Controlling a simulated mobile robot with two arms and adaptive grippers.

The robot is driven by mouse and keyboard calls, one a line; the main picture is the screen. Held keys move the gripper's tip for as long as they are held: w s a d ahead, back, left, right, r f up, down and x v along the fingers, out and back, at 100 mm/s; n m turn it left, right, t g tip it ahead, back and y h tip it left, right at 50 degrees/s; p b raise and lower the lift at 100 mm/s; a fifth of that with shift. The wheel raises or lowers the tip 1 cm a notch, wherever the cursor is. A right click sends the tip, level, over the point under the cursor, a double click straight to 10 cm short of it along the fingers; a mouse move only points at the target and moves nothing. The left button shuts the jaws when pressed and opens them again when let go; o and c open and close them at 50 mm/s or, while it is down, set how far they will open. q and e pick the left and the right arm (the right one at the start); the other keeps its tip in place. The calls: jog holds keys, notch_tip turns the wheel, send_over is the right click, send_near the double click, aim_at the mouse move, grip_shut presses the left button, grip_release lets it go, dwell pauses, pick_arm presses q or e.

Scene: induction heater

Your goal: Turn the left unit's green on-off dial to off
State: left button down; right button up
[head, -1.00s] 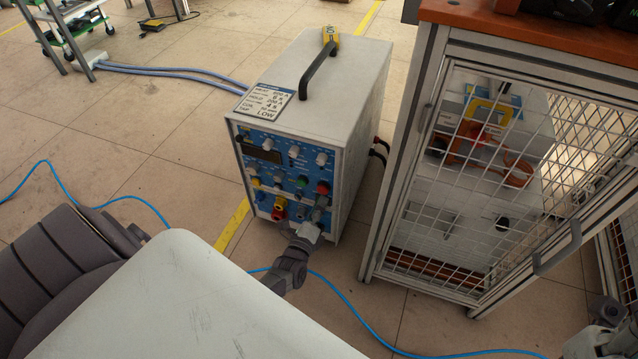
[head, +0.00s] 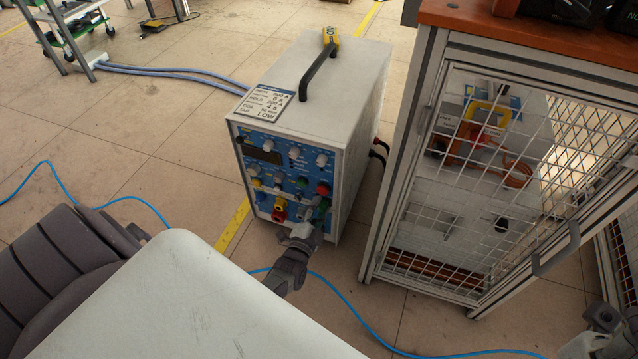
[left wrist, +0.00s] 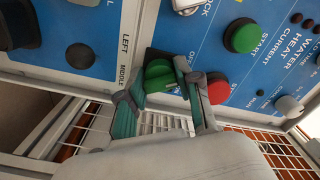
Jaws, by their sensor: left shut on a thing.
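The left unit is a white box with a blue front panel (head: 262,172), standing on the floor in the head view. Its green on-off dial (left wrist: 158,72) sits on a dark square base near the panel edge lettered LEFT in the left wrist view. My left gripper (left wrist: 160,78) has one finger on each side of this dial and is shut on it. In the head view the left gripper (head: 316,216) is at the panel's lower right corner and covers part of it. A grey part of my right arm (head: 604,318) shows at the lower right edge; its fingers cannot be made out.
A round green START button (left wrist: 241,36) and a red button (left wrist: 218,89) are close beside the fingers. A mesh-doored cabinet (head: 425,110) stands right of the unit, with a narrow floor gap between. A blue cable (head: 352,305) crosses the floor below the gripper.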

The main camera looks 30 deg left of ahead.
pick_arm(q)
jog(key=shift+n, duration=1.3)
jog(key=c, duration=0.8)
grip_release()
jog(key=shift+o, duration=0.2)
jog(key=v, duration=1.2)
jog(key=shift+f, duration=0.1)
